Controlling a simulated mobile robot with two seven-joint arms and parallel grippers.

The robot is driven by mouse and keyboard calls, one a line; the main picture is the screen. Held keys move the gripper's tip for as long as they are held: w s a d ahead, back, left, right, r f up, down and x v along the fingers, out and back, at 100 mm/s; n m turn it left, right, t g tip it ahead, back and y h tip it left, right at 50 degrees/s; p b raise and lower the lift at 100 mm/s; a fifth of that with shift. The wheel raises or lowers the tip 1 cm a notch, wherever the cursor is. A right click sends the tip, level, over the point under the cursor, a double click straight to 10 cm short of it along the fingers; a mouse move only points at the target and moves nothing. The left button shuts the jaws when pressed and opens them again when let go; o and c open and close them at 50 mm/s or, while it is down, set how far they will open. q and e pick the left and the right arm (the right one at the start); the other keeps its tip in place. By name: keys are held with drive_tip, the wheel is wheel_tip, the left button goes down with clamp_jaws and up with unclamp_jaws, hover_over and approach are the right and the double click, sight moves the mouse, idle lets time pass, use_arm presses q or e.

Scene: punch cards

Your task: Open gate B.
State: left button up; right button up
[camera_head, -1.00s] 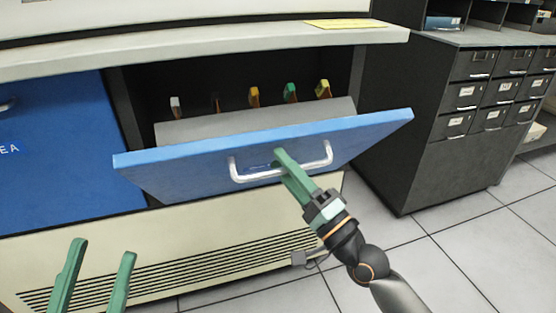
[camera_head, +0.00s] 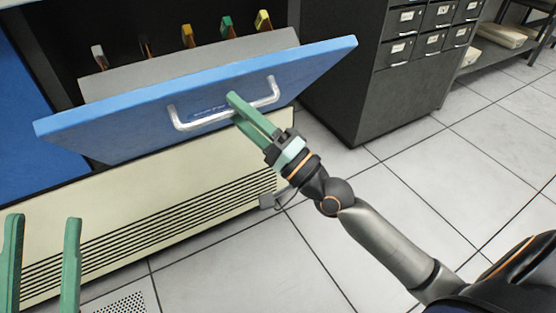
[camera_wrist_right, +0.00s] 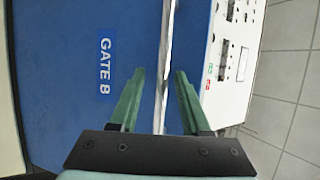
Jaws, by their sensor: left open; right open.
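Gate B is a blue panel (camera_head: 140,130), tilted outward from the cabinet with its top edge toward me, so the dark inside shows above it. Its label reads GATE B (camera_wrist_right: 105,65) in the right wrist view. A silver handle (camera_head: 185,122) is on its front. My right gripper (camera_head: 236,108) is at the handle, open, with the bar (camera_wrist_right: 166,60) between its two green fingers in the wrist view; I cannot tell whether they touch it. My left gripper (camera_head: 43,220) is open and empty at the lower left.
Inside the cabinet are a grey panel (camera_head: 190,65) and several coloured tabs (camera_head: 226,24). Another blue panel (camera_head: 35,130) is at the left. A cream vented base (camera_head: 180,205) lies below. A dark drawer cabinet (camera_head: 360,85) stands to the right. Tiled floor (camera_head: 440,180) is clear at the right.

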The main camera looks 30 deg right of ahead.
drive_tip(key=s+d+f+b, duration=0.2)
drive_tip(key=s+d+f, duration=0.2)
drive_tip(key=s+f, duration=0.2)
drive_tip(key=shift+s+d+f, duration=0.2)
drive_tip(key=shift+s+f, duration=0.05)
drive_tip(key=shift+f, duration=0.55)
idle(0.3)
drive_tip(key=shift+r, duration=0.1)
idle(0.4)
drive_tip(key=shift+c, duration=0.4)
